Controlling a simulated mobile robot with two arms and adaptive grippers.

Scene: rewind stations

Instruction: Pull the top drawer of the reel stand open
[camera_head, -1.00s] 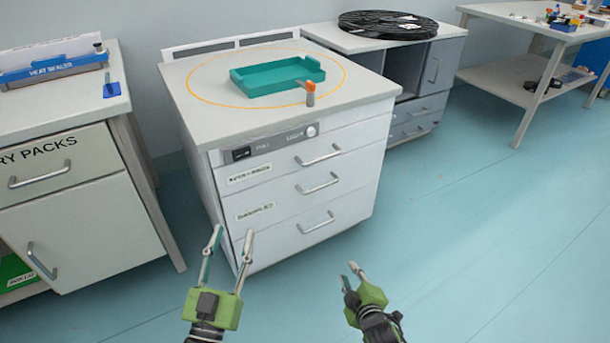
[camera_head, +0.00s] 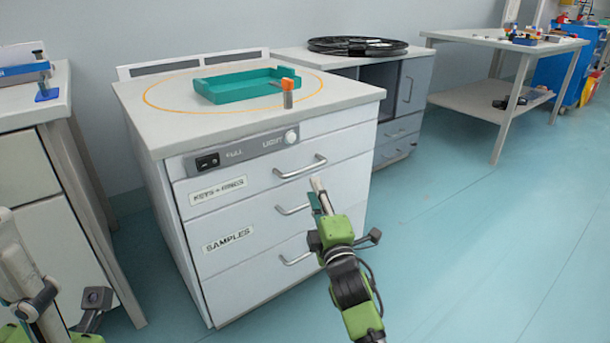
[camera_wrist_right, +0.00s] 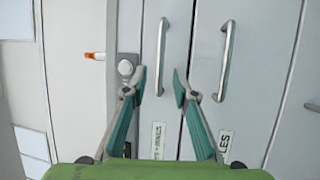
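The white drawer cabinet (camera_head: 240,275) stands before me, its drawers closed. Its top drawer bears a label reading KEYS + RINGS (camera_head: 217,190) and a metal bar handle (camera_head: 300,167); a SAMPLES label marks the drawer below. I cannot tell whether this is the reel stand. My right gripper (camera_head: 318,190) is in front of the upper drawers, just below the top handle. In the right wrist view it is open and empty (camera_wrist_right: 159,80), with the top handle (camera_wrist_right: 162,55) showing between its fingertips. My left gripper (camera_head: 35,290) is partly cut off at the lower left; its fingers are unclear.
A teal tray (camera_head: 235,92) and an orange-capped item (camera_head: 288,92) are on the cabinet top. A black reel (camera_head: 345,46) lies on a grey cabinet (camera_head: 412,85) behind. A bench (camera_head: 40,110) stands left and a table (camera_head: 470,38) back right. Floor at right is clear.

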